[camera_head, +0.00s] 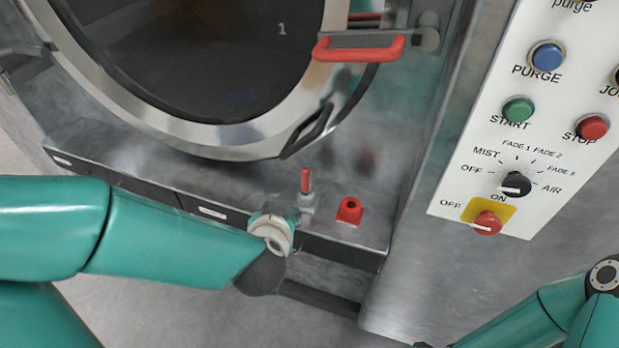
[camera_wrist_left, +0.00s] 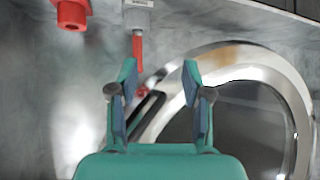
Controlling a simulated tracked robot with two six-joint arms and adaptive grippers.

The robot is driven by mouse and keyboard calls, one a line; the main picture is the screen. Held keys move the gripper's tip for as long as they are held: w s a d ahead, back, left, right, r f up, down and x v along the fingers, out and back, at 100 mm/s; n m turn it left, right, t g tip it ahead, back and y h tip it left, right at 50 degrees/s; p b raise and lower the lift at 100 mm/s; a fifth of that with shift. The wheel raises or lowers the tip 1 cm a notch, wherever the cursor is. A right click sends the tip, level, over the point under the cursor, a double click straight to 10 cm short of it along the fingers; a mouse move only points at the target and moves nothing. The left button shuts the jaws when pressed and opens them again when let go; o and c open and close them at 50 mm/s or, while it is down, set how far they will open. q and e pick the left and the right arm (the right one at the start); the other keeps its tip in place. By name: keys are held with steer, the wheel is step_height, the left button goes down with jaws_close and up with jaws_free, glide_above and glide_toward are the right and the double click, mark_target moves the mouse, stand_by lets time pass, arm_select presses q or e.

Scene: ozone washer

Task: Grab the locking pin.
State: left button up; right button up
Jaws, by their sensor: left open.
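The locking pin appears to be the small red pin (camera_head: 306,180) standing in a grey holder (camera_head: 306,203) on the machine's lower ledge. In the left wrist view, the red pin (camera_wrist_left: 138,50) points down from its grey holder (camera_wrist_left: 138,17). My left gripper (camera_wrist_left: 160,68) is open and empty. The pin's end shows close to its left finger, inside the gap between the fingers; I cannot tell the depth between them. In the head view, my left wrist is just below the pin, and the fingers are not clearly seen. My right gripper is out of view.
A red block with a hole (camera_head: 349,211) sits right of the pin. The round door (camera_head: 215,135) with its red handle (camera_head: 358,48) is above. A control panel (camera_head: 520,130) with buttons and knobs is on the right. Open floor shows below.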

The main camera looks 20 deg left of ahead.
arm_select(q)
step_height(320, 180, up, 4)
steer(key=d+t, duration=0.1)
steer(key=d, duration=0.2)
steer(key=b, duration=0.1)
glide_toward(305, 184)
steer(key=a+x, duration=0.1)
steer(key=x, duration=0.3)
steer(key=shift+m+h, duration=0.3)
steer(key=shift+h, duration=0.2)
steer(key=shift+d+x, duration=0.1)
steer(key=shift+x, duration=1.4)
steer(key=shift+d+x, duration=0.15)
steer(key=shift+x, duration=1.35)
jaws_close()
